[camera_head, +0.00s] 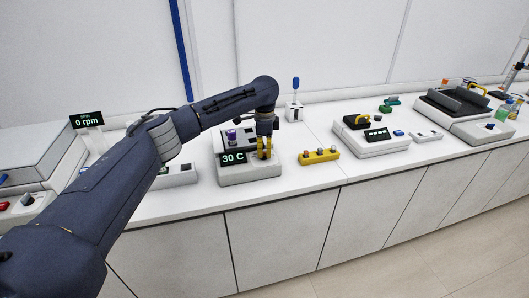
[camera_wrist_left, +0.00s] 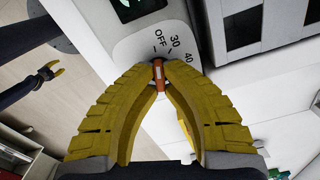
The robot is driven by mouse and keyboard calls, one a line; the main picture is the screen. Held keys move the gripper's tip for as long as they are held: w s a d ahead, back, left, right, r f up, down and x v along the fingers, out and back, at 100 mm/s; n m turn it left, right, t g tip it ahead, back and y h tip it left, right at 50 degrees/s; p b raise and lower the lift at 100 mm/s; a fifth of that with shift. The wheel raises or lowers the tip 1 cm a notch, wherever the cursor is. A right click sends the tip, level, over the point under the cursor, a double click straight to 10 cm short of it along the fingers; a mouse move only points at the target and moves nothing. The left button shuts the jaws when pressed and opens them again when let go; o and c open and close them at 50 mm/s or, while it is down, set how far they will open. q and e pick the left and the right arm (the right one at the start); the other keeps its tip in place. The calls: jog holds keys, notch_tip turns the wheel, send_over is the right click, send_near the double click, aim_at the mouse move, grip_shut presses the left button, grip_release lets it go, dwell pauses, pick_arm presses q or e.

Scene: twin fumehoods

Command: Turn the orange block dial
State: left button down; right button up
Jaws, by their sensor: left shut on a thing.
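The orange block dial (camera_wrist_left: 158,76) sits on the front of a white heating device, at a face marked OFF, 30 and 40. Its upper end lies near the OFF and 30 marks; I cannot tell exactly which it points to. My left gripper (camera_head: 264,154) reaches down to the front right of the device (camera_head: 235,176). In the left wrist view its yellow fingers are shut on the dial, which hides its sides.
A yellow rack with several knobs (camera_head: 318,156) stands just right of the device. A blue-handled tool in a white stand (camera_head: 294,107) is behind. Another device with a dark display (camera_head: 370,142) stands farther right. Bare counter (camera_head: 300,183) lies along the front edge.

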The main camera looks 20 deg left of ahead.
aim_at(264, 152)
pick_arm(q)
jog(key=shift+n, duration=0.6)
jog(key=c, duration=1.5)
grip_release()
jog(key=shift+r, duration=0.1)
notch_tip(264, 152, up, 12)
